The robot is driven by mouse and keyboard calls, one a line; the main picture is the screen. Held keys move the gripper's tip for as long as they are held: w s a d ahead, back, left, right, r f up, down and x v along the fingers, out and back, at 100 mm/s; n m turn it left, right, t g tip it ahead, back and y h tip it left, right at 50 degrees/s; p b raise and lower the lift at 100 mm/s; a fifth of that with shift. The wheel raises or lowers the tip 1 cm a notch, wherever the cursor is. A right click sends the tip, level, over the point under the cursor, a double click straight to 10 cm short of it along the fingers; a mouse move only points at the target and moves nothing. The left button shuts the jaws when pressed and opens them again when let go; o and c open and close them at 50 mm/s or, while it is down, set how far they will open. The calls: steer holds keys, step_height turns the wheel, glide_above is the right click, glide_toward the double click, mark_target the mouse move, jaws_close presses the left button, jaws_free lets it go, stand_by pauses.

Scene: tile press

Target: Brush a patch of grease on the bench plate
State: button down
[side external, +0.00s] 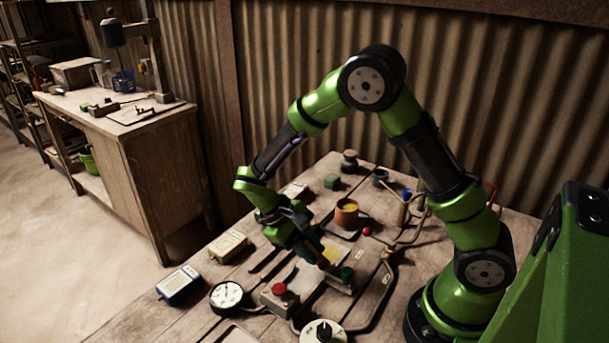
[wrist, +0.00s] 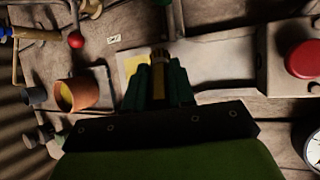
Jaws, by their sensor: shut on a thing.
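My gripper (side external: 314,250) is shut on a slim brush (wrist: 159,57), whose brown and tan end shows between the dark green fingers in the wrist view (wrist: 158,82). The brush tip is over or on the pale bench plate (wrist: 215,62); I cannot tell whether it touches. A yellow patch (wrist: 131,64) lies on the plate beside the brush and is partly hidden by the fingers. It also shows in the side view (side external: 333,255). An orange-brown pot (side external: 347,214) with yellow contents stands behind the plate, apart from my gripper.
A grey box with a red button (side external: 279,291), a round dial (side external: 226,296) and a knob (side external: 323,331) stand at the front. A green-topped part (side external: 347,274) is close to the right of the gripper. A red ball (side external: 367,231) and a pipe (side external: 386,285) lie rightward.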

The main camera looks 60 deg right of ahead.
steer(key=shift+d, duration=3.85)
step_height(320, 180, up, 8)
steer(key=shift+a, duration=0.15)
